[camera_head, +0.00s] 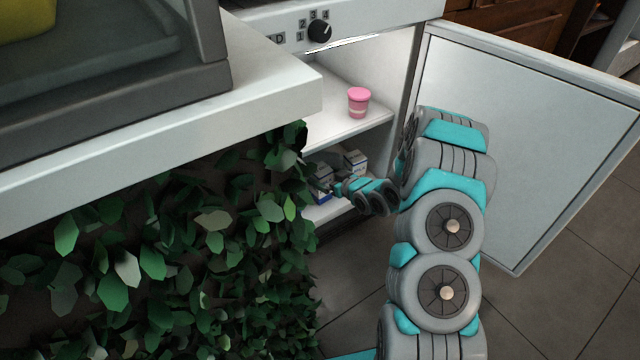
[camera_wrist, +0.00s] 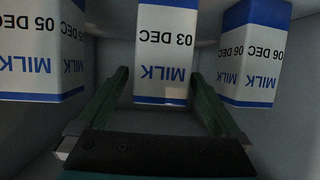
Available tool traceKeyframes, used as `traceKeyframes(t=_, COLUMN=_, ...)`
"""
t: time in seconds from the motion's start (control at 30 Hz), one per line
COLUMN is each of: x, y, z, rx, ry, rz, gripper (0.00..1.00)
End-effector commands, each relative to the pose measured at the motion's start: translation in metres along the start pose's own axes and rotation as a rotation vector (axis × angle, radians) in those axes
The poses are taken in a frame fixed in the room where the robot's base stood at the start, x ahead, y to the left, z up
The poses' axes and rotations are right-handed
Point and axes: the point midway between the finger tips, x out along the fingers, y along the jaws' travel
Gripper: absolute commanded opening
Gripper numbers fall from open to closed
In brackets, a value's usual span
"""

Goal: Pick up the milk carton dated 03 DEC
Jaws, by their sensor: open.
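The milk carton dated 03 DEC (camera_wrist: 166,60) hangs upside down in the middle of the wrist view, white with blue bands. My gripper (camera_wrist: 163,92) is open, its two dark fingers reaching toward that carton, one to each side of its line. Whether the fingertips are level with the carton's sides is hard to tell. In the head view my gripper (camera_head: 325,188) is inside the lower shelf space, partly hidden by leaves. Two blue-and-white cartons show there, their dates too small to read.
A carton dated 05 DEC (camera_wrist: 38,50) stands to the left and one dated 06 DEC (camera_wrist: 245,55) to the right in the wrist view. A pink cup (camera_head: 358,103) is on the upper shelf (camera_head: 345,130). The open door (camera_head: 520,140) is right of my arm; leaves (camera_head: 180,240) crowd the left.

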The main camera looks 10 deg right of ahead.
Motion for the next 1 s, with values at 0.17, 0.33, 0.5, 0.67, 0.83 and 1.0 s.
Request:
traceKeyframes(t=0.17, x=0.02, y=-0.002, z=0.005, rx=0.001, ry=-0.003, rz=-0.002, gripper=1.0)
traceKeyframes(t=0.33, x=0.044, y=-0.002, z=0.004, rx=-0.003, ry=0.002, rz=-0.002, gripper=1.0)
traceKeyframes(t=0.5, x=0.054, y=-0.002, z=0.004, rx=0.002, ry=0.001, rz=-0.001, gripper=1.0)
traceKeyframes(t=0.67, x=0.055, y=-0.002, z=0.004, rx=0.002, ry=0.0, rz=-0.001, gripper=1.0)
traceKeyframes(t=0.83, x=0.054, y=-0.002, z=0.004, rx=0.001, ry=0.0, rz=-0.001, gripper=0.86)
traceKeyframes(t=1.0, x=0.054, y=-0.002, z=0.004, rx=0.001, ry=0.0, rz=-0.001, gripper=0.67)
